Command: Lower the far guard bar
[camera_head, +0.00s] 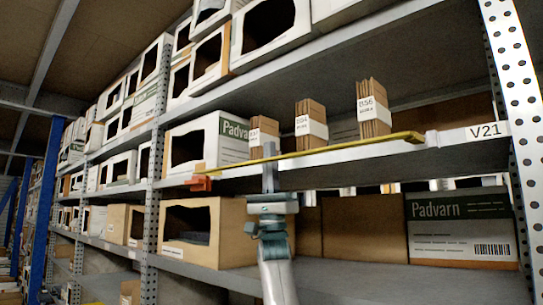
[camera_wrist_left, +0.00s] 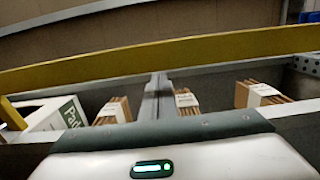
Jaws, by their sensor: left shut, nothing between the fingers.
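The yellow guard bar (camera_head: 330,151) runs along the front of the middle shelf. Its right end meets the shelf edge near the V21 label, and its left end is at or just above an orange bracket (camera_head: 200,183). The bar also crosses the upper part of the left wrist view (camera_wrist_left: 190,53). My left gripper (camera_head: 269,152) is shut and empty, pointing up at the bar's left half. Its fingertips show at the bar's lower edge in the left wrist view (camera_wrist_left: 158,78); I cannot tell whether they touch it. My right gripper is not in view.
Several bundles of folded brown cardboard (camera_head: 374,110) and a white Padvarn box (camera_head: 205,140) stand on the shelf behind the bar. A perforated upright (camera_head: 513,90) stands at the right.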

